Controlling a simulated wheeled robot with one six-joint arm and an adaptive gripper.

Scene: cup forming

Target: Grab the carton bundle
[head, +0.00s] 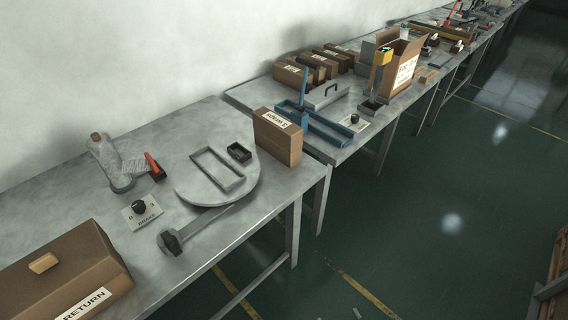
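Several brown cartons with white labels stand close together in a row (324,64) at the back of the second table, near the wall. A single brown carton (279,139) with a white label stands upright at the right end of the near table. A larger open carton (402,72) with a white label stands right of the row. I cannot tell for sure which of these is the carton bundle; the row looks most like one. My gripper is not in view.
The near table (105,215) holds a brown RETURN box (68,273), a round plate (216,178) with a lever, a BRAKE knob plate (142,212) and a grey stand (110,163). A blue frame (316,124) stands on the second table. The green floor (440,220) at right is mostly clear.

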